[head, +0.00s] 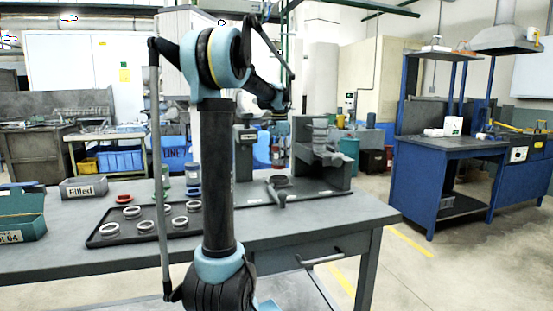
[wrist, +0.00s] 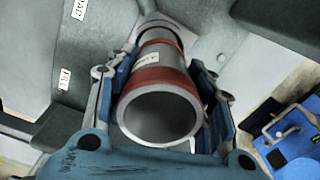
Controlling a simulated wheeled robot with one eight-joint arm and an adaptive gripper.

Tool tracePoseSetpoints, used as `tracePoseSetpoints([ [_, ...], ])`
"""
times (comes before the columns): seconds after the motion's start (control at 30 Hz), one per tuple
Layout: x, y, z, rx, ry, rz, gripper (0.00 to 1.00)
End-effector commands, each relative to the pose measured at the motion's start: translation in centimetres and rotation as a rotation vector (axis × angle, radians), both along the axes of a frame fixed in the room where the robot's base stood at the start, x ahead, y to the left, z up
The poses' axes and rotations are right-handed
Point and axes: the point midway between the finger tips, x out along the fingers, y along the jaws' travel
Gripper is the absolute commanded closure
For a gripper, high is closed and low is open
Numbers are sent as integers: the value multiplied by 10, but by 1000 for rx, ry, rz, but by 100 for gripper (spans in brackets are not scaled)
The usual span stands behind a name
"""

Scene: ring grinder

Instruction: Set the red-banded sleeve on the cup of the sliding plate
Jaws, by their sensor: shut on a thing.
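The red-banded sleeve (wrist: 163,60) is a grey tube with red bands and a small white label. It fills the middle of the wrist view, its open end towards the camera. My gripper (wrist: 163,78) is shut on it, with a blue finger on each side. Beyond the sleeve's far end, in line with it, is a grey round metal part (wrist: 153,22), perhaps the cup; I cannot tell whether they touch. In the head view my gripper (head: 277,142) is small and partly hidden by the arm, near the grey machine (head: 320,155). The sliding plate is not clear there.
A dark tray (head: 125,238) with several metal rings lies on the grey table (head: 330,218). A grey "Filled" bin (head: 83,188) and a green bin (head: 20,222) stand at the left. A lever (head: 277,190) stands in front of the machine. A blue workbench (head: 450,150) is at the right.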

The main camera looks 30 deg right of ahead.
Motion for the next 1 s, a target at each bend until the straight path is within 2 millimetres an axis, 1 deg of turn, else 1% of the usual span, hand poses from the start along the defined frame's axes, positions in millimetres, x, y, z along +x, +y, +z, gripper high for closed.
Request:
tracePoseSetpoints([
  [0.27, 0, -1, -13, 0, 0, -1, 76],
  [0.7, 0, -1, -46, 0, 0, -1, 76],
  [1.0, 0, 0, -55, 0, 0, 0, 76],
])
